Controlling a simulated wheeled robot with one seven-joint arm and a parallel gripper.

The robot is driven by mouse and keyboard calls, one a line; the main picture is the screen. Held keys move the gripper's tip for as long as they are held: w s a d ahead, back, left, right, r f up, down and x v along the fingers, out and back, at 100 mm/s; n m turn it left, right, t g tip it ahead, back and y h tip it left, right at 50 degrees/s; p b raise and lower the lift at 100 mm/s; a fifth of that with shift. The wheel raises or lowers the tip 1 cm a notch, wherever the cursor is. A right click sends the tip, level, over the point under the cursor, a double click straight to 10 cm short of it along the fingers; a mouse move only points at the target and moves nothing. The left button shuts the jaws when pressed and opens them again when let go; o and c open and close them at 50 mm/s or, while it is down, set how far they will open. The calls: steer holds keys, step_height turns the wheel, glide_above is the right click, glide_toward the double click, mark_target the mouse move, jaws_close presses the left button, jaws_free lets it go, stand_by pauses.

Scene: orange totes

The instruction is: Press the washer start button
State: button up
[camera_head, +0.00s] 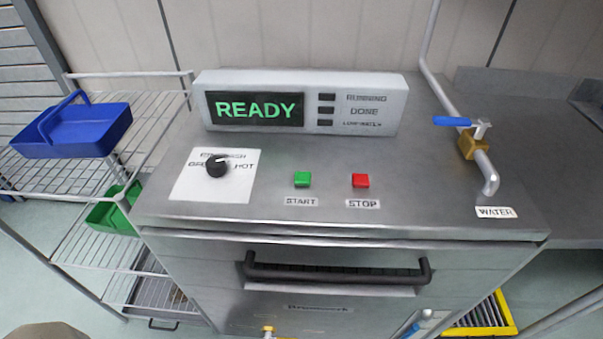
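The washer (420,190) is a grey metal machine in the middle of the head view. Its green START button (303,179) stands on the sloping top panel, above a label reading START. A red STOP button (360,181) is to its right. A display box (350,82) behind the buttons reads READY in green; its small indicator windows look dark. A black knob (216,167) sits on a white plate at the left. Nothing touches the START button. My gripper is not in view.
A dark door handle (335,274) juts from the washer's front. A pipe with a blue-levered valve (468,140) stands at the right. A wire rack (95,215) at the left holds a blue tote (75,131) and a green tote (110,214). The space above the buttons is clear.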

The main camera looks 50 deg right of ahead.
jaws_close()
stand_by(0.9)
